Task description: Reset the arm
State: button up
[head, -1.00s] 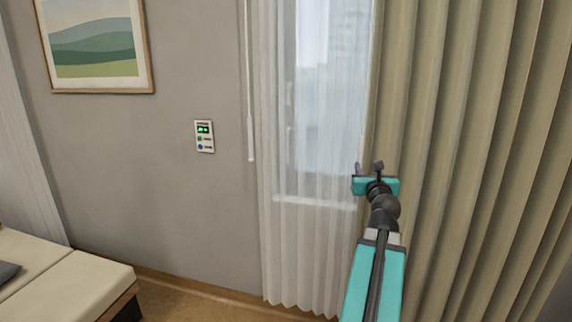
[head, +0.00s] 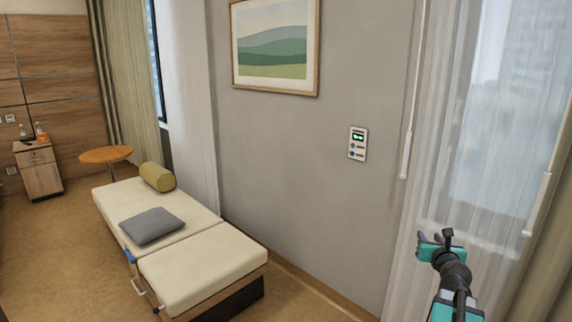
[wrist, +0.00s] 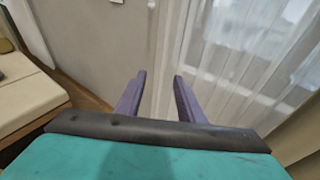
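My arm, teal and black, reaches up from the lower right of the head view. My gripper (head: 433,239) is at its end, in front of the sheer white curtain (head: 413,262). In the wrist view my gripper (wrist: 158,80) shows two purple fingers standing apart with nothing between them. Behind the fingers are the grey wall (wrist: 105,35) and the sheer curtain (wrist: 225,60).
A cream daybed (head: 205,262) with a grey cushion (head: 151,225) and an olive bolster (head: 157,177) stands at left centre. A round table (head: 106,154) and a bedside cabinet (head: 40,174) are farther back. A wall panel (head: 357,143) hangs beside the curtain. Floor is clear at left.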

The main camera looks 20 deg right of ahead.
jog(key=w+a+f+n+g+y, duration=0.1)
jog(key=w+a+f+n+y, duration=0.25)
jog(key=a+f, duration=0.7)
jog(key=w+a+f+n+g+y, duration=0.15)
jog(key=w+a+f, duration=0.25)
jog(key=a+f, duration=0.65)
jog(key=s+a+f+n+g+y, duration=0.2)
jog(key=s+a+f+n, duration=0.15)
jog(key=a+f, duration=0.65)
jog(key=s+a+f+n+g+y, duration=0.25)
jog(key=a+f+n, duration=0.25)
jog(key=a+f, duration=0.45)
jog(key=s+a+f+n+g, duration=0.5)
jog(key=s+a+f+n, duration=0.65)
jog(key=s, duration=0.45)
jog(key=s+d+f+n+g+h, duration=0.1)
jog(key=s+n+g, duration=0.6)
jog(key=s+n, duration=1)
jog(key=shift+s+d+f+h, duration=0.2)
jog(key=shift+s+f+h, duration=0.35)
jog(key=shift+s+f, duration=0.4)
